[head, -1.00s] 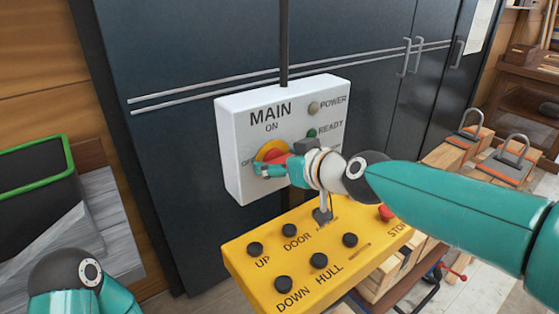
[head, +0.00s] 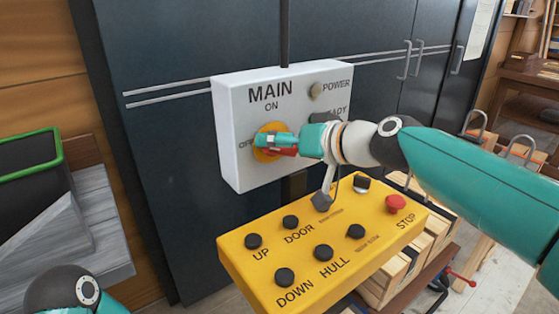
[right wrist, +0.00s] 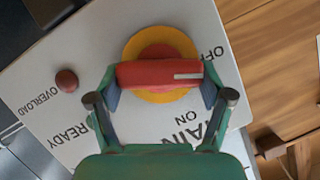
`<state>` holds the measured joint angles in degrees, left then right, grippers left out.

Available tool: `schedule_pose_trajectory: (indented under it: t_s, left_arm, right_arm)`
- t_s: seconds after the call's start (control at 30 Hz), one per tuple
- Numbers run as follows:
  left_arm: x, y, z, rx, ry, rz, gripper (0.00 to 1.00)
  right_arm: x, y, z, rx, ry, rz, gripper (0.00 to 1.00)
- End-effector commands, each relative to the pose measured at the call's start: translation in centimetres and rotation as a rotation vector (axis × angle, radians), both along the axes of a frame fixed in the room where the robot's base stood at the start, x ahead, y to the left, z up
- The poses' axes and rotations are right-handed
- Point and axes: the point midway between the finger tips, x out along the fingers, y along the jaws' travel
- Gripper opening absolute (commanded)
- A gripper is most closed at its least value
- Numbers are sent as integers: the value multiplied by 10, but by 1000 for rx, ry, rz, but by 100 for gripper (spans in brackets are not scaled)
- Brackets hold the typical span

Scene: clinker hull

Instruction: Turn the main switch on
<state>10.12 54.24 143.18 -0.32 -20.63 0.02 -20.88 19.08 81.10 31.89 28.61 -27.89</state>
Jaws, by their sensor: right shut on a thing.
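The main switch is a red handle (head: 284,152) on a yellow disc (head: 264,153), on a white box (head: 236,110) marked MAIN, ON and OFF. In the right wrist view the red handle (right wrist: 150,74) lies crosswise on the disc (right wrist: 158,42), with a white mark at its end towards the OFF lettering. My right gripper (head: 268,143) is at the switch. In the right wrist view its two fingers (right wrist: 160,85) are closed on the handle's two ends. In the head view the gripper hides part of the handle. My left gripper is out of view.
Below is a yellow panel (head: 262,270) with black buttons and a red STOP button (head: 395,202). The POWER lamp (head: 316,91) looks pale and unlit. The READY lamp is hidden behind my right arm in the head view. A dark cabinet (head: 180,150) stands behind.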

Motion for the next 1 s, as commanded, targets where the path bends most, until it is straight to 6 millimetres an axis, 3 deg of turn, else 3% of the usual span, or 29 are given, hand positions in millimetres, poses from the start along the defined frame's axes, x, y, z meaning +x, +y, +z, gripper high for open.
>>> schedule_pose_trajectory:
  t_s: [0.1,1.0]
  left_arm:
    - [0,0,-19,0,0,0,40]
    - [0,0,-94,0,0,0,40]
  right_arm:
    - [2,-2,-7,90,66,-3,44]
    - [4,-6,-14,755,554,-4,44]
